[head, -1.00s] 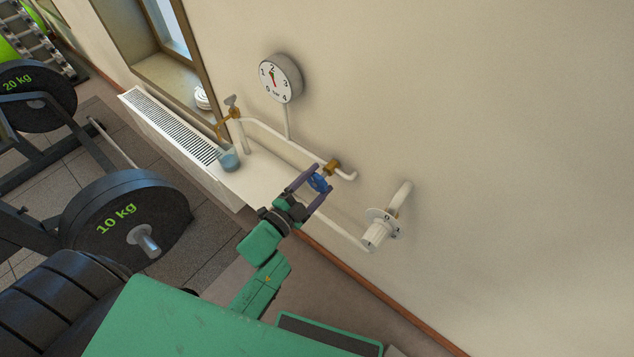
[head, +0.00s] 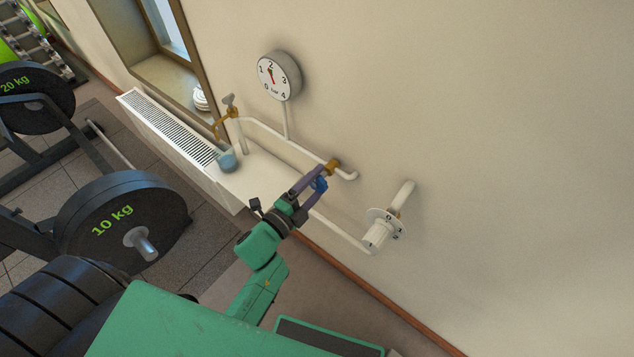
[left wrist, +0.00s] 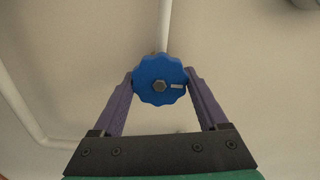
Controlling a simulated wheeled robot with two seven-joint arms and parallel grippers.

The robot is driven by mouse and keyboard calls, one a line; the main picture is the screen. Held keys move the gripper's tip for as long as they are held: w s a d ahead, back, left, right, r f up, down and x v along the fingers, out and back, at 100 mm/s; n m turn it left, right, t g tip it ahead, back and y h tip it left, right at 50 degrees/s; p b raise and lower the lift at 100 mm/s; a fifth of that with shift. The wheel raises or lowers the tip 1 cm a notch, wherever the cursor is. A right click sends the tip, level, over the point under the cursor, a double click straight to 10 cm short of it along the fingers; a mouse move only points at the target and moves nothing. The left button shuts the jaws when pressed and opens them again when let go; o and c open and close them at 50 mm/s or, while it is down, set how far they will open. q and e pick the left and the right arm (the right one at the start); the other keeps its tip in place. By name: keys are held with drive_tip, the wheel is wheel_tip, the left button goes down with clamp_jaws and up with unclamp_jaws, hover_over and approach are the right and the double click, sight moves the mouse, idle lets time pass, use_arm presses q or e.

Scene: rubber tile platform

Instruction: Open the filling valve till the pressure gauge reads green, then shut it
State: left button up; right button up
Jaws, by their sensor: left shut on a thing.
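The filling valve has a blue scalloped handwheel (head: 321,184) below a brass fitting (head: 333,166) on the white wall pipe. My left gripper (head: 316,179) is shut on this wheel. In the left wrist view the wheel (left wrist: 158,92) sits between the two purple fingers, with a grey hex nut at its centre and a white mark pointing right. The round white pressure gauge (head: 272,78) hangs on the wall above the pipe. Its needle points up and slightly left, a little short of 2 bar. Its coloured zone is too small to make out. My right gripper is not in view.
A white radiator (head: 175,135) stands under the window at left. A thermostat-like valve (head: 378,233) is to the right of the wheel. A brass tap (head: 230,112) and a bluish cup (head: 227,161) are left of the gauge. A 10 kg weight plate (head: 100,215) is at lower left.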

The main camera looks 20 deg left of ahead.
use_arm(q)
drive_tip(key=shift+f, duration=0.1)
drive_tip(key=o, duration=1.3)
drive_tip(key=shift+s, duration=0.1)
drive_tip(key=b+v, duration=0.1)
drive_tip(key=v, duration=1.3)
drive_tip(key=shift+s, duration=0.25)
drive_tip(key=shift+f, duration=0.1)
